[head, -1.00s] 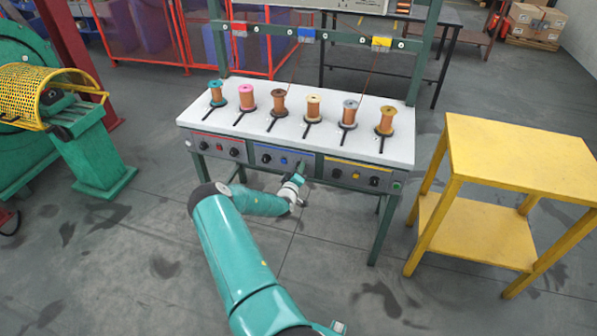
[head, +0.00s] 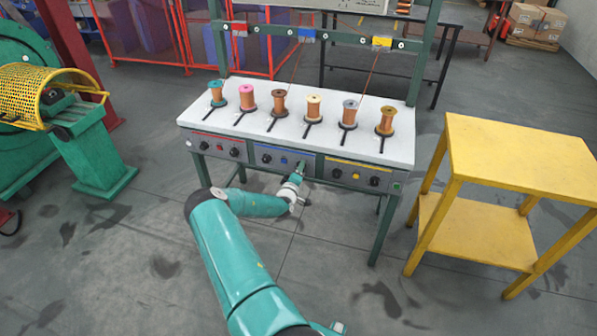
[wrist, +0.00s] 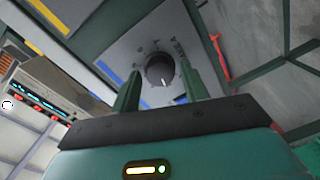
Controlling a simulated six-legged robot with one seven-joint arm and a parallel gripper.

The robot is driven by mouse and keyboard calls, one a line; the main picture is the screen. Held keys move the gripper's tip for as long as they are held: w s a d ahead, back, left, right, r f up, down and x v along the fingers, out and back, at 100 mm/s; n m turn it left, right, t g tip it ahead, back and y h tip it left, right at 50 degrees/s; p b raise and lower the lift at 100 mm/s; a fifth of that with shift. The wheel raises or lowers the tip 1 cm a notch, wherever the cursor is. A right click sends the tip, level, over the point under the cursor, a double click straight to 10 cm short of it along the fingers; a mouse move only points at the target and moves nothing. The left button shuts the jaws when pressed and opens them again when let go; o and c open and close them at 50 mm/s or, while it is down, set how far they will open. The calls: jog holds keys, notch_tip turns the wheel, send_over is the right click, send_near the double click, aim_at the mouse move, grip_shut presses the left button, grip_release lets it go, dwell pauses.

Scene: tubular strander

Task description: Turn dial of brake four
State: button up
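The dial (wrist: 159,70) is a round black knob with a white pointer mark, on a grey panel. Lettering beside it looks like "BRAKE 4", seen at an angle and partly hard to read. In the wrist view my gripper (wrist: 158,80) is open, with one finger on each side of the dial's lower part. I cannot tell whether the fingers touch it. In the head view my gripper (head: 300,170) is at the right end of the blue-striped panel section (head: 270,155) and hides the knob there.
The table (head: 230,125) above the panel holds several wire spools. Red-striped (head: 218,146) and yellow-striped (head: 350,172) sections flank the blue one, with more black knobs. A yellow stand (head: 520,160) is to the right. Floor in front is open.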

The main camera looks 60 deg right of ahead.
jog(key=shift+o, duration=0.4)
jog(key=s+a, duration=0.2)
jog(key=a, duration=1.1)
jog(key=shift+s+a+r, duration=0.15)
jog(key=shift+a+r, duration=0.15)
jog(key=shift+r, duration=0.05)
